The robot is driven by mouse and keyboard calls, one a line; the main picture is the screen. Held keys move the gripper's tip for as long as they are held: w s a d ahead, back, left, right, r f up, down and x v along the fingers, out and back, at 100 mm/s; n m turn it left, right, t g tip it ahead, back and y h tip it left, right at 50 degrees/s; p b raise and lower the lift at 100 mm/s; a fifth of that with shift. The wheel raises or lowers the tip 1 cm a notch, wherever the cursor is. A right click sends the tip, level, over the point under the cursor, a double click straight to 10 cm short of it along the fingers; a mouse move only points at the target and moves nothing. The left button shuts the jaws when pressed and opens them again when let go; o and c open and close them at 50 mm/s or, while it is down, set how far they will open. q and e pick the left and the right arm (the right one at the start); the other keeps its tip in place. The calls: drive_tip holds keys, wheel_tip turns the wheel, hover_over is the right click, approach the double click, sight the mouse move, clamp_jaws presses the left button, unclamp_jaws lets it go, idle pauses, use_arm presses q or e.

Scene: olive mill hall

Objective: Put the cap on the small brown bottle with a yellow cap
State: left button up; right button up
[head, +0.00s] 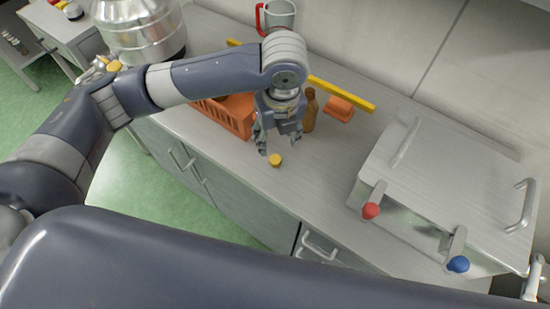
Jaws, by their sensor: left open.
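The small brown bottle (310,110) stands upright on the grey counter, just right of my left gripper. A yellow cap (275,160) lies on the counter near its front edge, apart from the bottle. My left gripper (269,147) points down with its fingers open, just above and behind the yellow cap. I cannot tell the exact gap between the fingertips and the cap. The bottle's top shows no yellow cap on it. My right gripper is not in view.
An orange basket (228,115) sits left of my gripper, partly behind my arm. An orange block (339,108) and a yellow bar (342,94) lie behind the bottle. A metal box (440,175) with red and blue knobs fills the right. The counter (315,180) between is clear.

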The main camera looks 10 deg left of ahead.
use_arm(q)
drive_tip(key=shift+f, duration=0.1)
hover_over(275, 159)
drive_tip(key=f, duration=0.4)
drive_tip(key=shift+s+d+f+p, duration=0.1)
drive_tip(key=shift+s+f+p, duration=0.15)
drive_tip(key=shift+s+p, duration=0.15)
drive_tip(key=shift+f, duration=0.45)
drive_tip(key=f+p, duration=0.1)
drive_tip(key=f, duration=0.3)
drive_tip(key=shift+w, duration=0.2)
drive_tip(key=shift+w+f, duration=0.1)
drive_tip(key=shift+f, duration=0.5)
